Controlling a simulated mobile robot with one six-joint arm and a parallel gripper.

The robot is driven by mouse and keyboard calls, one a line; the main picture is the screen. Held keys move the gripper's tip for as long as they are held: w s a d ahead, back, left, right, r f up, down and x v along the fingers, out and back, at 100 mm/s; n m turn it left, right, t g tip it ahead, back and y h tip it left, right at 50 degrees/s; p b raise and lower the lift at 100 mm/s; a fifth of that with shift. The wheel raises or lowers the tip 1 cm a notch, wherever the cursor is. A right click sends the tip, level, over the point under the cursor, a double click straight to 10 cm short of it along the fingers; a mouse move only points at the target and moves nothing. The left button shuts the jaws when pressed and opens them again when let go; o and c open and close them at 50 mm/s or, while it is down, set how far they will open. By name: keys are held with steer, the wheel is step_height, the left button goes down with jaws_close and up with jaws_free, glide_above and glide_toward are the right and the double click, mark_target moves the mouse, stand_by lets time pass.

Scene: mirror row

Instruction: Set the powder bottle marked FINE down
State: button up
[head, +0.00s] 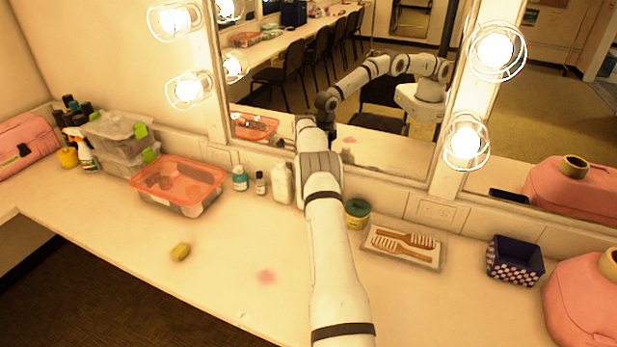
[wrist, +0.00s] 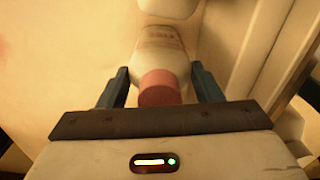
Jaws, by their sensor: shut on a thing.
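My gripper (wrist: 162,82) is shut on a pale bottle (wrist: 160,42) with a reddish-pink cap (wrist: 160,88), in the wrist view. The cap points toward the gripper body, and a dark finger stands on each side. Faint lettering on the bottle is too blurred to read. In the head view my arm hides the gripper and the held bottle, so I cannot tell whether the bottle touches the counter. Another white bottle (head: 281,184) stands on the counter (head: 225,290) just left of my arm.
A teal-labelled bottle (head: 240,179), a small dark-capped bottle (head: 260,183) and an orange-rimmed container (head: 178,187) stand left.

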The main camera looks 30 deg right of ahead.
steer(key=shift+f, duration=0.35)
steer(key=o, duration=1)
steer(key=shift+f, duration=0.15)
steer(key=o, duration=0.5)
